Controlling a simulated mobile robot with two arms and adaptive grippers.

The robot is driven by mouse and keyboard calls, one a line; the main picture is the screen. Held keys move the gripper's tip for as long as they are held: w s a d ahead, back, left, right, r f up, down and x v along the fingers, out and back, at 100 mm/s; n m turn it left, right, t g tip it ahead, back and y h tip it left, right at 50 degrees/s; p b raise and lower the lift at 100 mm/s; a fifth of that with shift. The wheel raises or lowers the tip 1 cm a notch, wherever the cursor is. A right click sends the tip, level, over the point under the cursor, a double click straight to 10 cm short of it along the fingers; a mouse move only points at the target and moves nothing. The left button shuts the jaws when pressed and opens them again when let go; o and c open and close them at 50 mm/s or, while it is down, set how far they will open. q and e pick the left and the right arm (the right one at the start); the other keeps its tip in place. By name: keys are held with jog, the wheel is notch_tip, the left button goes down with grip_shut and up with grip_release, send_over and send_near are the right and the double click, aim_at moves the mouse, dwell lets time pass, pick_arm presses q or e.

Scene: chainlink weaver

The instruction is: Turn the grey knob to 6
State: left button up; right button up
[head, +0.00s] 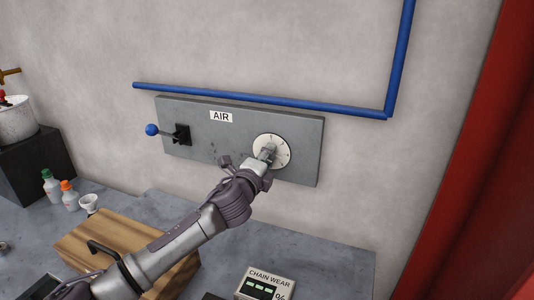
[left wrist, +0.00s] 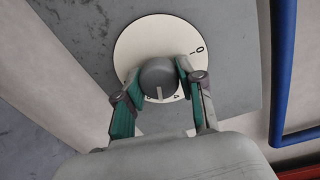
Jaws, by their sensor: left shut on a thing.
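The grey knob (left wrist: 158,75) sits in the middle of a round white dial (left wrist: 133,46). The dial (head: 284,145) is on the right part of a grey panel (head: 225,148) labelled AIR. My left gripper (head: 267,155) is at the dial, its fingers on either side of the knob. In the left wrist view the green-padded fingers (left wrist: 155,80) are shut on the knob. The knob's pale pointer line points down in that view, beside the figure 4. A figure left of the line is too small to read, and the fingers hide part of the scale. My right gripper is not in view.
A lever with a blue ball (head: 152,130) sticks out at the panel's left. A blue pipe (head: 260,98) runs above it. A wooden block (head: 100,240), small bottles (head: 69,196) and a CHAIN WEAR box (head: 265,284) stand on the grey bench below.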

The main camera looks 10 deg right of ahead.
pick_arm(q)
jog(key=m+p, duration=0.1)
jog(key=m, duration=0.3)
jog(key=shift+m+p, duration=0.3)
jog(key=shift+m, duration=0.1)
jog(key=shift+f, duration=0.1)
dwell(0.4)
jog(key=o, duration=1.1)
jog(key=shift+o, duration=0.2)
jog(key=v, duration=1.2)
